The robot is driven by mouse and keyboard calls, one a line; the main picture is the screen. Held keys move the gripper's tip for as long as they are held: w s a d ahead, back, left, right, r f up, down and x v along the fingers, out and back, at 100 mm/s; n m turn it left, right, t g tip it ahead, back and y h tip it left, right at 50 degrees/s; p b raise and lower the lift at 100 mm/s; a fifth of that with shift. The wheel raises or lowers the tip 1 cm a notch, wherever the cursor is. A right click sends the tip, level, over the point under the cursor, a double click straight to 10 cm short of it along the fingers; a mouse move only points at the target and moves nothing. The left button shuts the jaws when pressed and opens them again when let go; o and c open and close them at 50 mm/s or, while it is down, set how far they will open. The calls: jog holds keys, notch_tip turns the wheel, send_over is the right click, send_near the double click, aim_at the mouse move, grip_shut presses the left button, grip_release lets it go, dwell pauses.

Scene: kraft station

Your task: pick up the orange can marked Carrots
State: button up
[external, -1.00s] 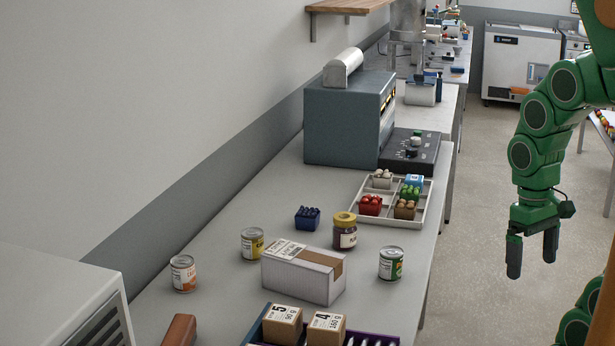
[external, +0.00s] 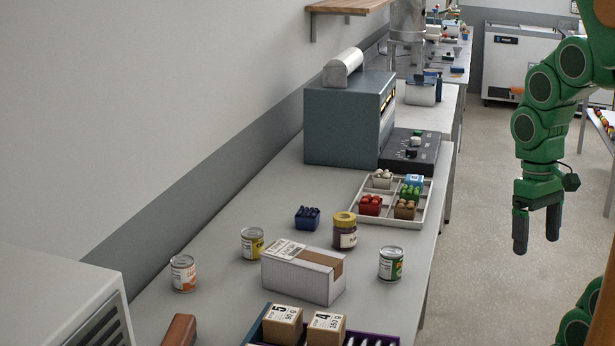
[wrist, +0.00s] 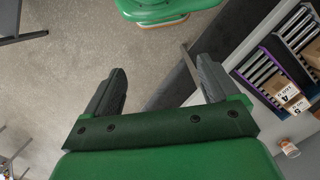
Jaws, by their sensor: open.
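The orange-and-white can (external: 183,273) stands upright at the left side of the bench, near the wall; its label is too small to read surely. My gripper (external: 537,232) hangs open and empty over the floor, to the right of the bench and well apart from the can. In the wrist view its two fingers (wrist: 160,90) are spread, with only floor and the bench edge beyond them.
A yellow can (external: 252,243), a cardboard box (external: 303,275), a jar (external: 344,231) and a green can (external: 391,263) stand right of the orange can. A brown block (external: 180,330) and a bin with boxes (external: 262,328) are in front. A grey machine (external: 345,120) stands behind.

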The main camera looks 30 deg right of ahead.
jog(key=w+a+r+n+y, duration=0.2)
jog(key=w+a+n+y, duration=0.5)
jog(key=w+a, duration=1.3)
jog(key=w+a+r+n+y, duration=0.35)
jog(key=w+a+n, duration=0.45)
jog(key=w+a, duration=1.25)
jog(key=w+a+f+n+t+y, duration=0.1)
jog(key=w+a+f, duration=0.15)
jog(key=w, duration=0.45)
jog(key=w+a+f+n+t+y, duration=0.1)
jog(key=w+f+n+y, duration=0.15)
jog(key=w, duration=0.45)
send_near(175, 266)
jog(key=shift+w+a+f+m+h, duration=0.15)
jog(key=shift+w+a+f+m, duration=0.15)
jog(key=shift+w+f, duration=0.25)
jog(key=shift+w+a+f+m+h, duration=0.15)
jog(key=shift+w+a+f, duration=0.2)
jog(key=shift+f, duration=0.45)
jog(key=shift+x, duration=1.15)
jog(key=shift+a+r+x, duration=0.1)
jog(key=shift+r+x, duration=0.1)
jog(key=shift+x, duration=0.7)
jog(key=shift+a+r+x, duration=0.1)
jog(key=shift+r+x, duration=0.1)
jog(key=shift+x, duration=0.7)
jog(key=shift+a+r+x, duration=0.1)
jog(key=shift+r+x, duration=0.1)
jog(key=shift+x, duration=0.7)
